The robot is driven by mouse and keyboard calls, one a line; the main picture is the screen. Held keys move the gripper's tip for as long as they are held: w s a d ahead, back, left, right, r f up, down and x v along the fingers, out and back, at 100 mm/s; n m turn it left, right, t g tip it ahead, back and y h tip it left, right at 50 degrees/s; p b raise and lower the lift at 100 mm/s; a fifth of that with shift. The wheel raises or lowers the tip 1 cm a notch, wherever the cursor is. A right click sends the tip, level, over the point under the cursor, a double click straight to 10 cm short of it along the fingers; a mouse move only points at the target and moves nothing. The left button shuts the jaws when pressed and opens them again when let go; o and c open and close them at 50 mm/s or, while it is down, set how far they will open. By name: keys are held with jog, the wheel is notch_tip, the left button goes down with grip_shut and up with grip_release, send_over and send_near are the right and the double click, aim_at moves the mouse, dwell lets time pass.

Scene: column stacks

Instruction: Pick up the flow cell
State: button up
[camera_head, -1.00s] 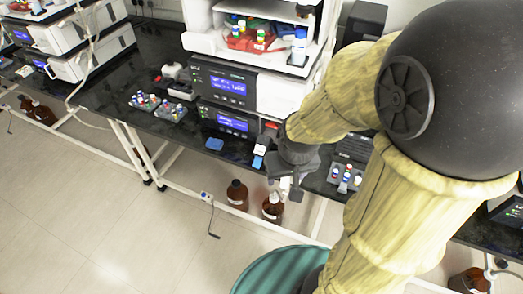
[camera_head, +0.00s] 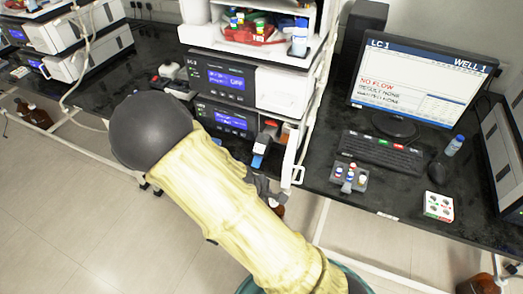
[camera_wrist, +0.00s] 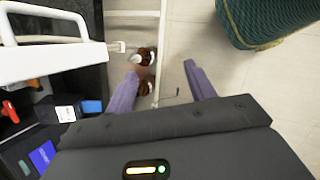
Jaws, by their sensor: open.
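A small blue-and-white piece (camera_head: 261,150) sticks out from the front of the dark instrument stack, by the bench edge. It may be the flow cell, but I cannot tell for sure. A white-and-blue piece shows at the left of the wrist view (camera_wrist: 68,112), outside my fingers. My gripper (camera_wrist: 160,82) is open and empty, with its two fingers wide apart over the floor. In the head view my gripper (camera_head: 268,188) is just in front of the bench edge, below the blue-and-white piece and partly hidden by my arm.
A white handle (camera_head: 298,175) juts from the instrument stack (camera_head: 222,78). To the right are a vial rack (camera_head: 348,177), keyboard (camera_head: 380,152), monitor (camera_head: 420,85) and small white box (camera_head: 438,206). Brown bottles (camera_wrist: 146,56) stand below the bench; a green bin (camera_wrist: 262,22) stands on the floor.

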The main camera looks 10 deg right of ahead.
jog(key=w+a+r+n+t+h+b, duration=0.1)
jog(key=w+a+n+t+h+b, duration=0.2)
jog(key=w+a+n+t, duration=0.6)
jog(key=n+b, duration=0.1)
jog(key=n, duration=0.5)
jog(key=shift+r+t, duration=0.3)
jog(key=shift+r, duration=0.1)
jog(key=shift+w, duration=0.1)
send_near(257, 161)
jog(key=w, duration=0.2)
jog(key=w+d, duration=0.1)
jog(key=shift+w+d+f, duration=0.1)
jog(key=shift+w+f, duration=0.2)
jog(key=shift+s+d+f+x, duration=0.1)
jog(key=shift+s+f+x, duration=0.05)
jog(key=shift+x, duration=0.7)
jog(key=shift+s+d+f+x, duration=0.1)
jog(key=shift+f+x, duration=0.05)
jog(key=shift+x, duration=0.75)
jog(key=shift+s+d+f+x, duration=0.1)
jog(key=shift+s+f+x, duration=0.05)
jog(key=shift+x, duration=0.7)
